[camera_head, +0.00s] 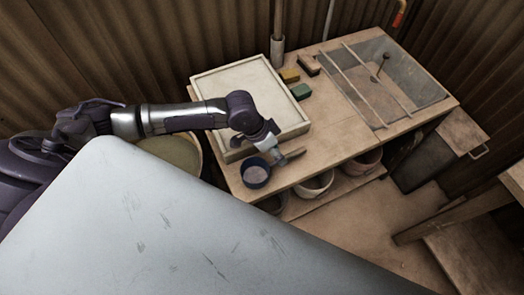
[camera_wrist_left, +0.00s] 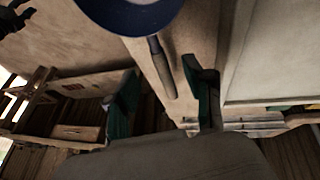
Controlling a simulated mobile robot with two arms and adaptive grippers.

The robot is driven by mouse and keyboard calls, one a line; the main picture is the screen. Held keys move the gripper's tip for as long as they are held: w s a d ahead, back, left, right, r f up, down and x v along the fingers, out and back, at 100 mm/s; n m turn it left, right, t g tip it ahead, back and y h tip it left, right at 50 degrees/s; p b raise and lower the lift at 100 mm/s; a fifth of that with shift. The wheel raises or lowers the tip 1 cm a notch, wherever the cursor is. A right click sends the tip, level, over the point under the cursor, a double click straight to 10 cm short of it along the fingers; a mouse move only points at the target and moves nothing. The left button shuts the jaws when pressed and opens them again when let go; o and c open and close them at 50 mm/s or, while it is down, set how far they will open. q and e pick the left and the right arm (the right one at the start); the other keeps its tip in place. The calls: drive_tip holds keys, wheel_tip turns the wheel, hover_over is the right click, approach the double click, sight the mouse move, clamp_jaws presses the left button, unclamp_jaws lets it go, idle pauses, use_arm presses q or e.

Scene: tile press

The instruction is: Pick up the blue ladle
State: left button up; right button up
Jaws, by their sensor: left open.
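The blue ladle (camera_head: 256,173) lies at the front left corner of the wooden worktable, its round bowl facing up. In the left wrist view the rim of its blue bowl (camera_wrist_left: 128,14) is cut by the top edge, and its grey handle runs down between my fingers. My left gripper (camera_head: 272,153) is above the table beside the bowl; in the wrist view it (camera_wrist_left: 160,75) is open, with a finger on each side of the handle. I see no clear contact. In the head view the gripper partly hides the handle.
A pale framed tray (camera_head: 225,82) lies behind my gripper. A yellow block (camera_head: 290,75) and a green block (camera_head: 300,91) lie right of it. A sink-like basin (camera_head: 410,85) fills the table's right end. Bowls (camera_head: 314,187) stand on the shelf below.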

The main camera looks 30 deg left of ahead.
use_arm(q)
drive_tip(key=shift+p+x, duration=0.3)
drive_tip(key=shift+x, duration=0.6)
drive_tip(key=shift+w+x, duration=0.2)
drive_tip(key=shift+x, duration=1.05)
drive_tip(key=shift+w+d+f, duration=0.1)
drive_tip(key=shift+d+f, duration=0.1)
drive_tip(key=shift+f, duration=0.1)
drive_tip(key=c, duration=0.8)
clamp_jaws()
use_arm(e)
drive_tip(key=shift+w+a+r, duration=0.3)
drive_tip(key=shift+w+r, duration=0.25)
drive_tip(key=shift+w, duration=0.2)
